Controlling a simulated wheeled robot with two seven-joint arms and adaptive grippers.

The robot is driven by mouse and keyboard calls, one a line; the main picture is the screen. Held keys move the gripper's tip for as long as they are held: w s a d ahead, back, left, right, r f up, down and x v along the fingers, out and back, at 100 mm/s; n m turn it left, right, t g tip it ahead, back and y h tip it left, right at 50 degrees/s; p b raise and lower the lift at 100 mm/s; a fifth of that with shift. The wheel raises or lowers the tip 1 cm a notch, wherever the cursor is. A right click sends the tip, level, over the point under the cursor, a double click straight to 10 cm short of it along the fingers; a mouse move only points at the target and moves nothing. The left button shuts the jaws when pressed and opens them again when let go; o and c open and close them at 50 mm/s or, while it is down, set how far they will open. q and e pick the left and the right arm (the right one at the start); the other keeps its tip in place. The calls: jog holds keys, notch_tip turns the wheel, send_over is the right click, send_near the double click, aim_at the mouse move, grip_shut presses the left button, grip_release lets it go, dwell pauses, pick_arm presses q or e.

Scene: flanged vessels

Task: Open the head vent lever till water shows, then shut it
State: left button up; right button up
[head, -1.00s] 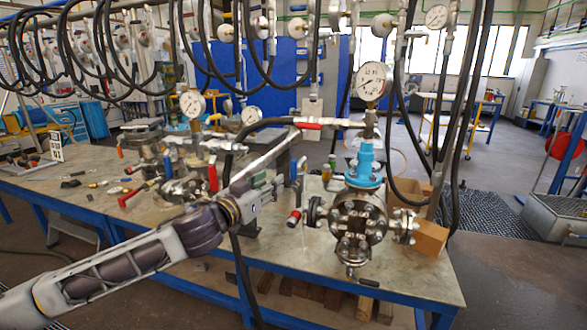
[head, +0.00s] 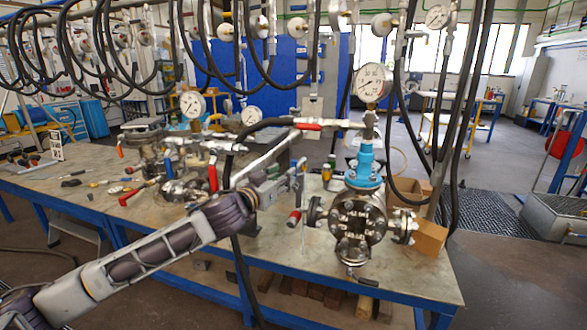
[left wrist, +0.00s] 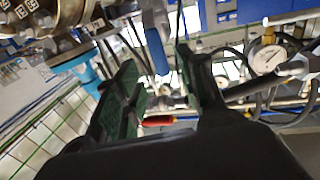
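The flanged vessel (head: 357,218) stands at the right of the bench, with a blue neck (head: 366,165) and a pressure gauge (head: 369,82) above it. A small upright blue lever (head: 301,177) is at the vessel's left; I take it for the vent lever. It also shows in the left wrist view (left wrist: 154,42). My left gripper (head: 284,184) is open beside this lever. In the wrist view the lever is between and just beyond the green-padded fingers, with no clear grip on it. I cannot make out any water. My right gripper is out of view.
A red-handled valve (head: 309,126) joins a black hose above my left gripper. Another red handle (head: 294,217) sits just below it. Cardboard boxes (head: 430,237) stand right of the vessel. More fittings and loose tools crowd the bench's left.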

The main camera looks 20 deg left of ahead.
pick_arm(q)
jog(key=shift+x, duration=3.55)
grip_shut()
